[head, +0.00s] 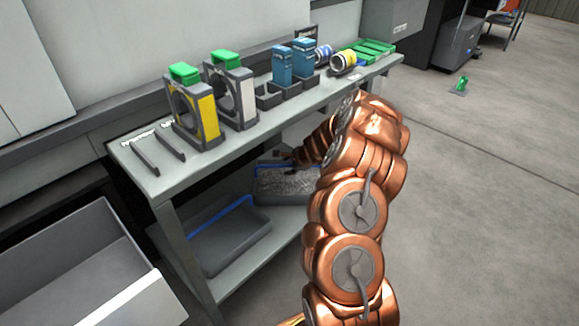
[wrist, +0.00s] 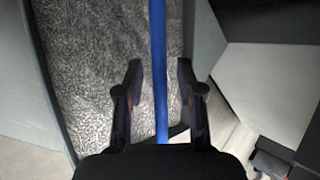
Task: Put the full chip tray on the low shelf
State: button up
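The full chip tray (head: 285,187) is a dark tray heaped with grey metal chips, at the low shelf (head: 262,256) under the bench. It fills the left of the wrist view (wrist: 95,75). Its blue handle bar (wrist: 158,40) runs between the two fingers of my gripper (wrist: 159,75). The gripper is open, with a small gap on each side of the bar. In the head view my arm reaches in under the bench top and hides part of the tray. I cannot tell whether the tray's base rests fully on the shelf.
Another dark tray with a blue handle (head: 225,240) stands on the low shelf to the left, looking empty. The bench top (head: 200,170) above holds yellow and white framed parts, blue parts and green trays. An open grey bin (head: 80,265) stands at left.

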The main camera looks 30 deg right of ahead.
jog(key=p+v, duration=0.3)
jog(key=v, duration=0.9)
jog(key=shift+p, duration=0.3)
